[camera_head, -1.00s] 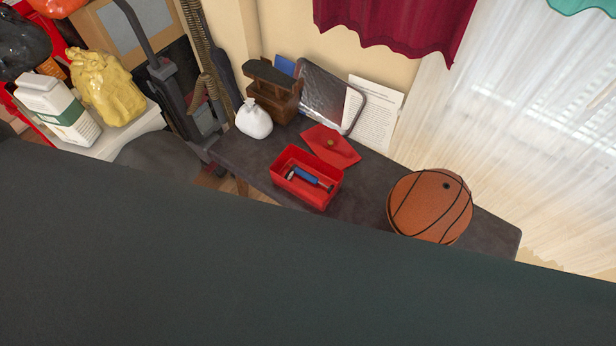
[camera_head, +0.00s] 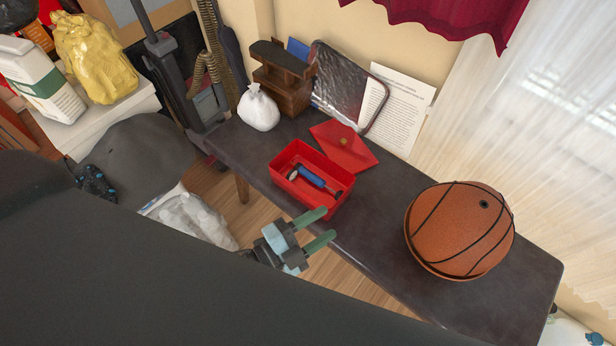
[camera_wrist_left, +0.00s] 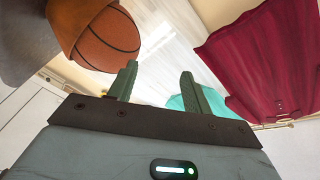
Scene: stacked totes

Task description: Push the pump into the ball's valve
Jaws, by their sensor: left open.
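The blue pump (camera_head: 313,178) with a dark handle lies inside a red open box (camera_head: 282,170) on the dark table. The orange basketball (camera_head: 460,229) sits at the right end of the table. Its dark round valve (camera_head: 484,204) faces up. My left gripper (camera_head: 322,226) is open and empty, just below the red box at the table's front edge. In the left wrist view the open green fingers (camera_wrist_left: 158,82) have nothing between them, and the basketball (camera_wrist_left: 105,38) shows at upper left. My right gripper is not in view.
The dark table (camera_head: 385,240) is bare between box and ball. Behind the box lie a red envelope (camera_head: 343,150), a white sack (camera_head: 258,110), a brown wooden stand (camera_head: 283,78), a dark tray (camera_head: 345,85) and a paper sheet (camera_head: 405,110). A plastic bag (camera_head: 195,218) is on the floor.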

